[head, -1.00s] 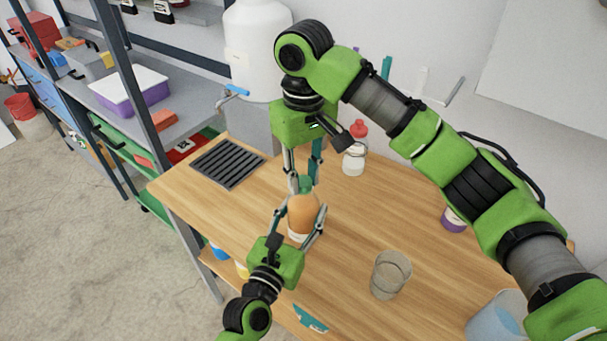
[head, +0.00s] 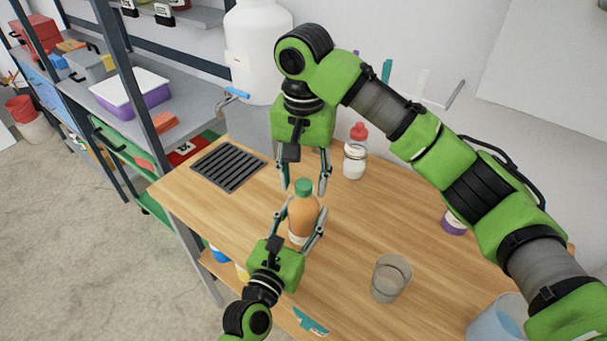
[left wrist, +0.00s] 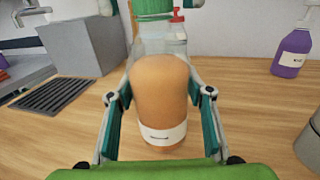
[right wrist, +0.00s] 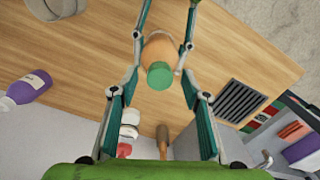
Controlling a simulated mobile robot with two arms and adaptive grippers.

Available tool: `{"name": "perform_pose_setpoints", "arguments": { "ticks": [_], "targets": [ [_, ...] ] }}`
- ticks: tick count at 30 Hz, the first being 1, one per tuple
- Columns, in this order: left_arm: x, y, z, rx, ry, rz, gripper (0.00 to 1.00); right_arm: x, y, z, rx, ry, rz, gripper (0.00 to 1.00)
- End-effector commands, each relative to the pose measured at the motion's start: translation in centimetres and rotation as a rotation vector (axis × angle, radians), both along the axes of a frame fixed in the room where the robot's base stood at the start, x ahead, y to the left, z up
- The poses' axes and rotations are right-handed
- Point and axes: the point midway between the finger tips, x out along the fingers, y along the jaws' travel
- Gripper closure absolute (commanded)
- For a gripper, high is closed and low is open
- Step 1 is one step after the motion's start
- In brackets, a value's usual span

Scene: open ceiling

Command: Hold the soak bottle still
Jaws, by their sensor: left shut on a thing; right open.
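The soak bottle (head: 303,216) is orange-brown with a green cap (head: 303,187) and a pale label. It stands upright on the wooden table. My left gripper (head: 302,222) is shut around its body from the near side, and the left wrist view shows the bottle (left wrist: 159,95) between the two fingers. My right gripper (head: 305,188) points down above the bottle with its fingers open on both sides of the cap. In the right wrist view the green cap (right wrist: 160,75) lies between the spread fingers, apart from them.
A glass beaker (head: 391,277) stands to the right front. A purple bottle (head: 454,221) is farther right. A dark drain grate (head: 228,166) lies at the left.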

Motion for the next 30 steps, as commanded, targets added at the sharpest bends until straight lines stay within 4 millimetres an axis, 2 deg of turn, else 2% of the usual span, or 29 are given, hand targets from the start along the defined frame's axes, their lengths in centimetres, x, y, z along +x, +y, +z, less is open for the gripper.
{"name": "perform_pose_setpoints", "arguments": {
  "ticks": [5,15,18,24,30],
  "targets": [
    [0.0,0.0,0.0,0.001,0.0,0.0,1.0,0.1,0.0,1.6,-0.001,-0.004,-0.001,0.57],
    [0.0,0.0,0.0,0.001,0.001,0.0,1.0,0.1,-0.1,8.6,-0.002,-0.006,-0.002,0.57],
    [0.0,0.0,0.0,0.001,0.001,0.0,1.0,0.1,-0.1,10.2,-0.002,-0.004,-0.002,0.57],
    [0.0,0.0,0.0,0.001,0.001,0.0,1.0,0.0,0.0,11.8,0.0,-0.001,-0.001,0.57],
    [0.0,0.0,0.0,0.001,0.001,0.0,1.0,0.0,0.0,12.0,0.0,0.0,0.0,0.57]
  ]
}}
